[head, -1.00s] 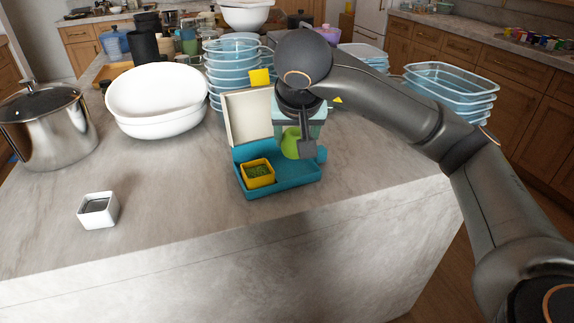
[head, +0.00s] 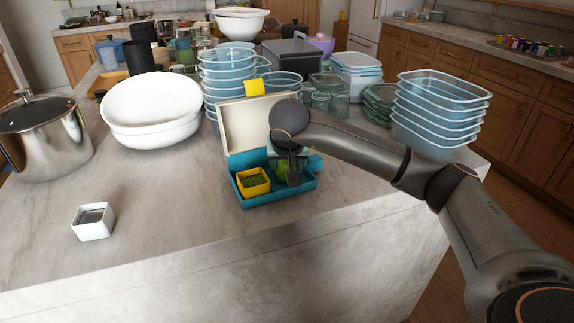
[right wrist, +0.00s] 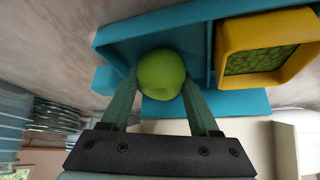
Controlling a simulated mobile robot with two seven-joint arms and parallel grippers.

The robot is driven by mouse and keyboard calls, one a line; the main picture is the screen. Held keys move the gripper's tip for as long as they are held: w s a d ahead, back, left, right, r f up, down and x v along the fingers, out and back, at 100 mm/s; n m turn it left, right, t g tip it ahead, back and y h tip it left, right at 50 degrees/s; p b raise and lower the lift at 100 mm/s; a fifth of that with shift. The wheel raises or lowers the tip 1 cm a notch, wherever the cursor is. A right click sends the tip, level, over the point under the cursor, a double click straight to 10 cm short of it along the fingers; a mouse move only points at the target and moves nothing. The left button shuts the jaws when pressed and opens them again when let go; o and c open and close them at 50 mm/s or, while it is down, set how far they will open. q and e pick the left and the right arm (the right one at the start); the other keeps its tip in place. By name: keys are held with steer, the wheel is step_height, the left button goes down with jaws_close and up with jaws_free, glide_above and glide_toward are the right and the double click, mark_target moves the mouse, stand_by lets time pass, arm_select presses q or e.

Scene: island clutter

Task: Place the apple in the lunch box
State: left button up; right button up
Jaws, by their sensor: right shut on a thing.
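The green apple (right wrist: 161,72) is between the fingertips of my right gripper (right wrist: 160,90), which is shut on it. In the right wrist view the apple shows against the floor of the larger compartment of the teal lunch box (right wrist: 150,20). In the head view the lunch box (head: 262,200) stands open on the island with its pale lid (head: 240,128) raised at the back. My right gripper (head: 291,172) is over its right compartment and partly hides the apple (head: 281,170). Whether the apple touches the floor of the box I cannot tell. My left gripper is not in view.
A yellow cup with green contents (head: 253,183) sits in the box's left part. A small white square dish (head: 92,222), white bowls (head: 151,108) and a steel pot (head: 45,135) stand to the left. Stacked clear containers (head: 440,105) stand to the right. The front counter is clear.

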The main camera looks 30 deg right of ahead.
steer(key=shift+f, duration=0.15)
steer(key=o, duration=1.1)
steer(key=shift+o, duration=0.2)
steer(key=shift+r, duration=0.35)
steer(key=v, duration=1.1)
steer(key=shift+s+a+r, duration=0.2)
steer(key=shift+r, duration=0.05)
